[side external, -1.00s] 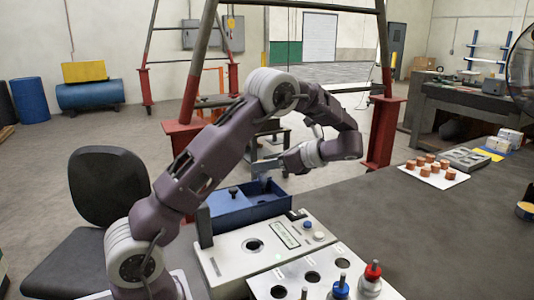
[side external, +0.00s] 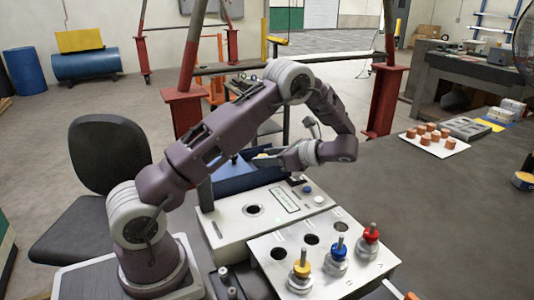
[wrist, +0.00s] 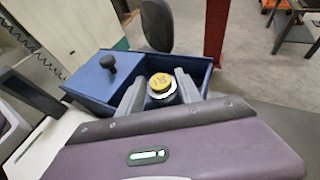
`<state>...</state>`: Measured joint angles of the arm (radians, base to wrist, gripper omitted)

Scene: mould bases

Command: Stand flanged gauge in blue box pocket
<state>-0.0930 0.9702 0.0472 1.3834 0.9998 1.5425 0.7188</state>
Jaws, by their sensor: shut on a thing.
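The gauge (wrist: 160,82) has a round yellow top with dark marks and a pale rim below it. In the wrist view it sits between the two grey fingers of my gripper (wrist: 160,92), which is shut on it. Its lower end is hidden. The blue box (wrist: 88,88) has a flat blue part with a black knob on the left and an open pocket on the right. The gauge shows over the open pocket; I cannot tell how deep it is. In the side view my gripper (side external: 266,161) is at the blue box (side external: 235,184), partly hidden by my arm.
A white panel (side external: 235,222) with a round hole stands in front of the box. A white plate (side external: 340,262) beside it holds yellow (side external: 301,268), blue (side external: 338,252) and red (side external: 369,238) knobbed pieces. A chair (side external: 108,165) stands at left.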

